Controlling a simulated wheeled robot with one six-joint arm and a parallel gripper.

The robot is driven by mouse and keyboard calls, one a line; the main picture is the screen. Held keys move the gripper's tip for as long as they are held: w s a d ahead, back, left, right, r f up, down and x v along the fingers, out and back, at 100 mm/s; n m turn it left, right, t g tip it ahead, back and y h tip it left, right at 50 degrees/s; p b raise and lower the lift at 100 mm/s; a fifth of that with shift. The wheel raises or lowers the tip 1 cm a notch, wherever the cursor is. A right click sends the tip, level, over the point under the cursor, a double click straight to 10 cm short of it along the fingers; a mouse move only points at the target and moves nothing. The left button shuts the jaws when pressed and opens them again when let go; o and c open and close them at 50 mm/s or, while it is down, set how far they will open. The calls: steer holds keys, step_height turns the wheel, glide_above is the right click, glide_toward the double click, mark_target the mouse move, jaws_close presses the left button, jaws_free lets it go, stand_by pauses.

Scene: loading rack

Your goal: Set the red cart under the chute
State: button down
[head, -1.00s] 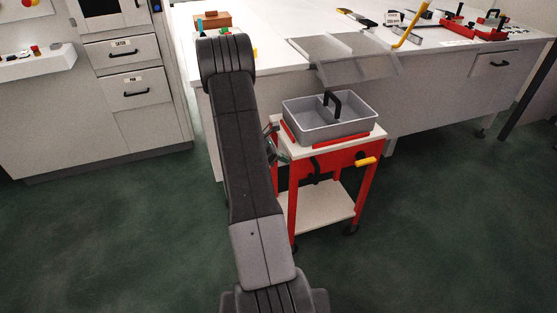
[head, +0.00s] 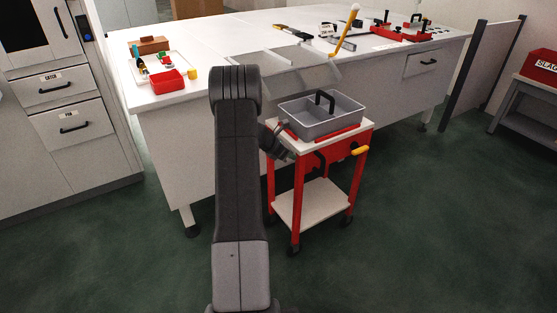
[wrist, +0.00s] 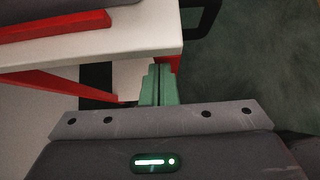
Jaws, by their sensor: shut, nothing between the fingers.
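The red cart (head: 298,190) stands upright on the floor in front of the bench, with a white top, a white lower shelf and a yellow side handle. A grey bin (head: 311,124) with a black grip sits on its top. The grey sloped chute (head: 285,69) juts from the bench's front edge, behind and to the left of the bin; I cannot tell how much they overlap. My gripper (wrist: 158,84) has its green fingers shut and empty, close by the cart's top edge (wrist: 135,40). In the head view my arm partly hides it; contact is unclear.
The white bench (head: 185,135) has legs near the cart's left and rear. A red tray (head: 168,82) and tools lie on it. A drawer cabinet (head: 75,130) stands at left. A panel (head: 482,75) and a grey stand (head: 530,100) are at right. The green floor in front is open.

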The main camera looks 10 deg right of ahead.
steer(key=shift+w+d+r, duration=0.1)
steer(key=shift+w+d, duration=0.1)
steer(key=shift+d, duration=0.45)
steer(key=shift+r, duration=0.1)
steer(key=s+a+r, duration=0.3)
steer(key=a+r, duration=0.3)
steer(key=a, duration=0.5)
steer(key=shift+s+r, duration=0.25)
steer(key=shift+r, duration=0.1)
steer(key=shift+f, duration=0.1)
